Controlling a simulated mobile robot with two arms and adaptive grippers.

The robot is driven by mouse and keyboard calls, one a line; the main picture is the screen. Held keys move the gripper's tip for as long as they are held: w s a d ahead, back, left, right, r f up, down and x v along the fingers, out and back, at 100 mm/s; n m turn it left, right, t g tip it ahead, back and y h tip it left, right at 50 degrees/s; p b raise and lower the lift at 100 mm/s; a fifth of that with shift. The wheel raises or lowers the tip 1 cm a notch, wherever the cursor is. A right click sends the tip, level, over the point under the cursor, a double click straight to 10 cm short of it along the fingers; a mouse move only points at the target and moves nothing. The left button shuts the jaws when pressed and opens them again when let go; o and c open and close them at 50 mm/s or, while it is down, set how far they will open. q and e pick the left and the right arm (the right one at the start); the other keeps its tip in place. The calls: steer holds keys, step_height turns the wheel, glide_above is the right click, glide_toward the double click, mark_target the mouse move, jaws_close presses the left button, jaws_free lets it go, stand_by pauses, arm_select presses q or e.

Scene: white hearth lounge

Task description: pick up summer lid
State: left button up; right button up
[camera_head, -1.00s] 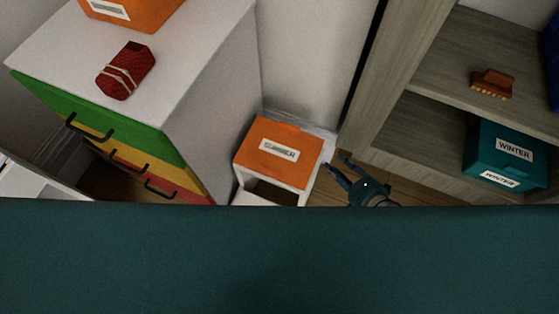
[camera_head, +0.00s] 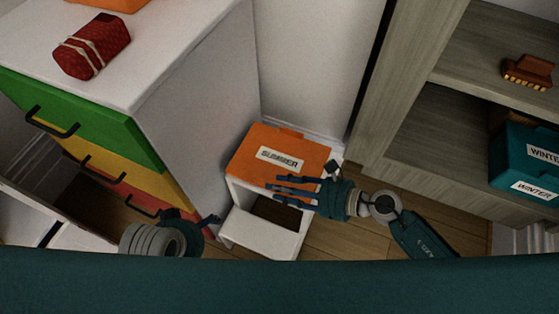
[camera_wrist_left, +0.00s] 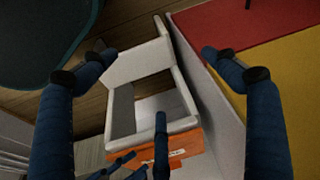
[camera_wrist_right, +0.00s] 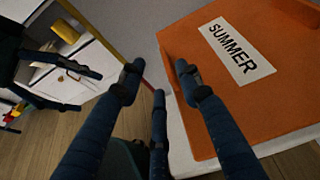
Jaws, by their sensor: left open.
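The orange summer lid (camera_head: 278,153), with a white SUMMER label, lies on a white stand (camera_head: 236,232) in the head view. It fills the upper right of the right wrist view (camera_wrist_right: 285,80). My right gripper (camera_head: 285,190) is open and empty, with its fingers at the lid's front edge; I cannot tell whether they touch it. My left gripper (camera_head: 208,219) is only partly seen, left of the stand. In the left wrist view its fingers (camera_wrist_left: 155,65) are spread and empty above the stand, with the lid's edge (camera_wrist_left: 183,148) at the bottom.
A white cabinet (camera_head: 190,75) with green, yellow and red drawers stands left, with a red wrapped bundle (camera_head: 92,47) on top. A wooden shelf (camera_head: 400,85) at right holds a teal winter box (camera_head: 520,165) and a brown brush (camera_head: 528,72). Wooden floor (camera_head: 335,240) lies between.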

mark_target(265, 182)
steer(key=x, duration=0.2)
steer(key=b+x, duration=0.1)
steer(key=x, duration=0.2)
steer(key=shift+w+d, duration=0.2)
steer(key=shift+w, duration=0.1)
steer(key=shift+w+a+f, duration=0.15)
steer(key=shift+a+f, duration=0.05)
steer(key=shift+a, duration=0.15)
arm_select(q)
steer(key=shift+v, duration=1.15)
arm_select(e)
jaws_close()
